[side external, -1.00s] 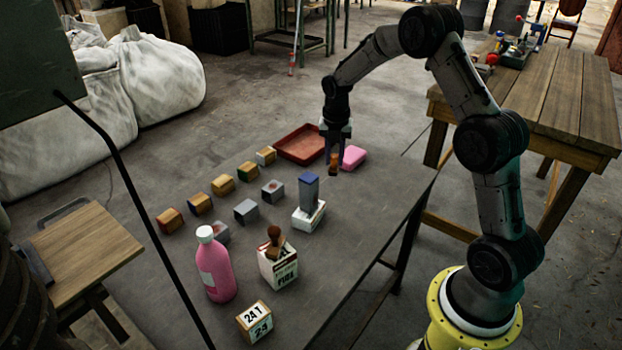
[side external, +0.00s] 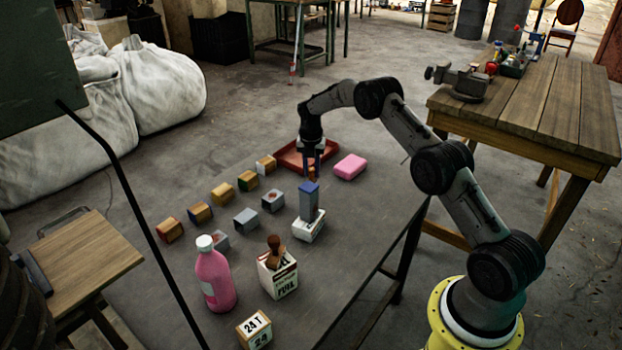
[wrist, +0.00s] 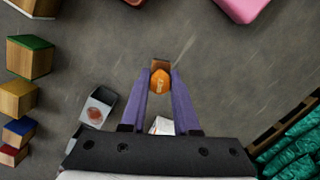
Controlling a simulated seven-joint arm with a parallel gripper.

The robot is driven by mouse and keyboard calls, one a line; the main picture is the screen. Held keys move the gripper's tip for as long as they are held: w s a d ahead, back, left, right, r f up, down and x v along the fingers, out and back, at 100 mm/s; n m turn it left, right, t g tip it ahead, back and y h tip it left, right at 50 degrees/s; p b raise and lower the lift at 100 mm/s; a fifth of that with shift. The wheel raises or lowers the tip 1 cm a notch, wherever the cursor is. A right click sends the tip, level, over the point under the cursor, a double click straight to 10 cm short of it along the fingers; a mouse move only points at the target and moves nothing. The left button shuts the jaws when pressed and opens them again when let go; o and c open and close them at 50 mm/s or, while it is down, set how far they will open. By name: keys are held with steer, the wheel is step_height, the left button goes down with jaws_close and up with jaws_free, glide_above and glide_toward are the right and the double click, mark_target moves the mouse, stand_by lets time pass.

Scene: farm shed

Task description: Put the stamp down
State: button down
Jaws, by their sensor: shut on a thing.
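My gripper (side external: 312,168) is shut on a small stamp (wrist: 160,77) with a wooden base and an orange-brown handle. In the wrist view the stamp sits between the purple fingertips, seen from above. Another wooden stamp (side external: 275,250) stands on a white printed box (side external: 283,280) nearer the front.
A blue-topped grey block (side external: 309,206) stands on a white box (side external: 309,230), close to my gripper. A pink block (side external: 350,166) lies to the right. Grey blocks, such as one with a reddish mark (wrist: 97,108), and several wooden blocks stand left. A pink bottle (side external: 214,275) stands at front left.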

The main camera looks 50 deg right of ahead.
mark_target(311, 175)
steer(key=shift+w+d+f, duration=0.1)
steer(key=shift+w+f, duration=0.1)
steer(key=shift+f, duration=1.55)
steer(key=shift+f, duration=0.15)
steer(key=c, duration=0.7)
jaws_free()
steer(key=shift+o, duration=0.2)
